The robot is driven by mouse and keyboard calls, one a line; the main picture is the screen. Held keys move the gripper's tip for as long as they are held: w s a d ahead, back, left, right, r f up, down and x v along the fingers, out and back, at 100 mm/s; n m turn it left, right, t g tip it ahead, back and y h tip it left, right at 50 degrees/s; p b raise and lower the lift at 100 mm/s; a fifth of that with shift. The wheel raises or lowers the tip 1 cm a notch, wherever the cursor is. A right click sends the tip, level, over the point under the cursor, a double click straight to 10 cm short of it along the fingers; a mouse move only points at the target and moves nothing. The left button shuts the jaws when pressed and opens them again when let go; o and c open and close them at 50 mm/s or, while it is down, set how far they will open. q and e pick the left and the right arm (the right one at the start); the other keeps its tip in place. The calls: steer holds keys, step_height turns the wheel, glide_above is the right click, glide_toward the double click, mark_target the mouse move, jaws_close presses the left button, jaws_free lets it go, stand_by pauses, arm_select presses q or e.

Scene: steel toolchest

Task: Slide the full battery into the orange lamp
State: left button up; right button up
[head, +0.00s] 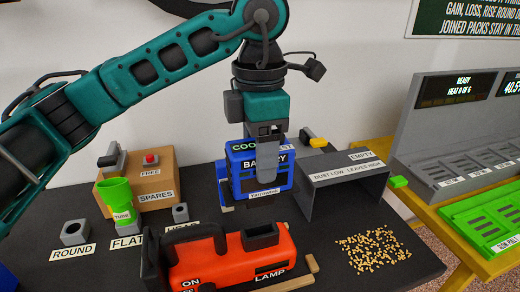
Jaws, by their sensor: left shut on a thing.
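The orange lamp (223,265) lies on the dark bench at the front, with a black handle at its left. A dark open socket (260,235) stands up on its top. A blue block marked BATTERY (281,177) is behind the lamp, above and beyond the socket. My left gripper (264,172) points down and is shut on this battery; a grey finger covers the middle of its front. A green-lettered sign, partly hidden, shows just above the battery. I cannot tell whether the battery's base touches what is under it. My right gripper is not in view.
A grey open box marked EMPTY (345,178) stands close right of the battery. Yellow pellets (372,250) lie scattered at the right front. A green tube (117,200), grey holders and a SPARES carton (160,186) stand left. A grey rack (465,130) stands far right.

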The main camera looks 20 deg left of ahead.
arm_select(q)
steer(key=b, duration=0.4)
glide_above(260, 204)
steer(key=shift+w+a+f, duration=0.1)
steer(key=shift+w+f, duration=0.1)
steer(key=shift+f, duration=0.95)
steer(key=shift+w+a+f, duration=0.1)
steer(key=shift+w+f, duration=0.1)
steer(key=shift+f, duration=1.2)
steer(key=shift+f+b, duration=0.2)
steer(key=shift+b, duration=0.15)
steer(key=shift+f, duration=0.1)
steer(key=shift+b, duration=0.35)
steer(key=shift+f+b, duration=1.9)
steer(key=shift+f, duration=0.45)
steer(key=o, duration=1.6)
